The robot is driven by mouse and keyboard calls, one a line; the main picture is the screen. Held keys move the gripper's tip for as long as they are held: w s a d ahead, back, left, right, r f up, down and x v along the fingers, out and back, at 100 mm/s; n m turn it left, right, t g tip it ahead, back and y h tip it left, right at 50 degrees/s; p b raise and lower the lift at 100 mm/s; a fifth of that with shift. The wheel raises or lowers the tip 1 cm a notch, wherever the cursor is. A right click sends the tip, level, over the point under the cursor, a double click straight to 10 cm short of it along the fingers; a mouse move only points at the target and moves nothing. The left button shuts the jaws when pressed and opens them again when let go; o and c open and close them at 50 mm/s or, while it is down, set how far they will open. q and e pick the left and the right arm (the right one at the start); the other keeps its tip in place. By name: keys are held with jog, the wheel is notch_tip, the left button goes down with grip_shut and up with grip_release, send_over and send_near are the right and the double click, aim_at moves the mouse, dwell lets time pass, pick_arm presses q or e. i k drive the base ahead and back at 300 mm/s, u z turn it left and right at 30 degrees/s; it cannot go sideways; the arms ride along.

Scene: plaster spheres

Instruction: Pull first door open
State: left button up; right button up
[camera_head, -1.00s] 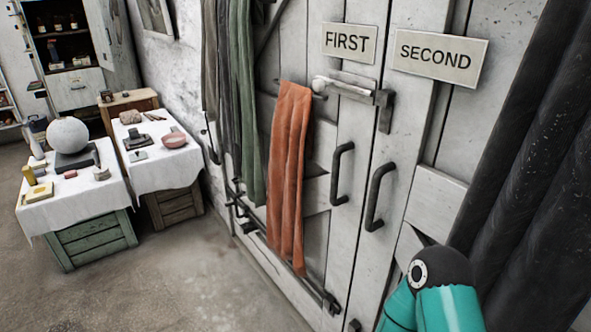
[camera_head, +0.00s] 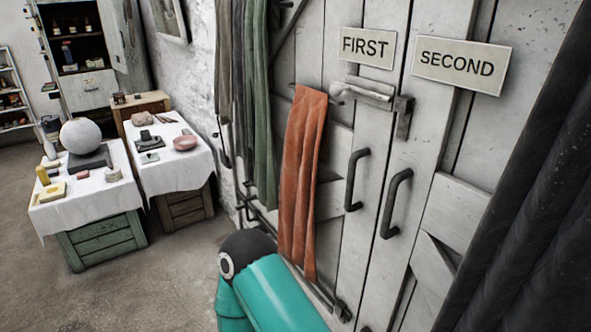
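The first door (camera_head: 366,118) is white planked wood with a FIRST sign (camera_head: 367,47). It looks shut, its edge along the seam with the second door (camera_head: 424,158), which has a SECOND sign (camera_head: 461,66). The first door's dark vertical handle (camera_head: 352,180) stands left of the seam, and the second door's handle (camera_head: 392,203) stands right of it. A pale latch bar (camera_head: 365,93) with a dark bracket (camera_head: 404,117) lies across the seam below the signs. Neither of my grippers is in view; only a teal arm link of mine shows at the bottom.
An orange cloth (camera_head: 301,185) hangs in front of the first door's left part, with green and grey cloths (camera_head: 262,120) beside it. Dark drapes (camera_head: 530,220) flank the right. Cloth-covered crates (camera_head: 102,238) stand at left. Bare floor (camera_head: 150,290) lies in front of them.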

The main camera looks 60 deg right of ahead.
aim_at(315, 163)
jog(key=z, duration=0.15)
jog(key=i, duration=0.8)
jog(key=z, duration=1.7)
jog(key=k, duration=0.45)
jog(key=z, duration=0.3)
jog(key=i, duration=0.45)
jog(key=u, duration=0.1)
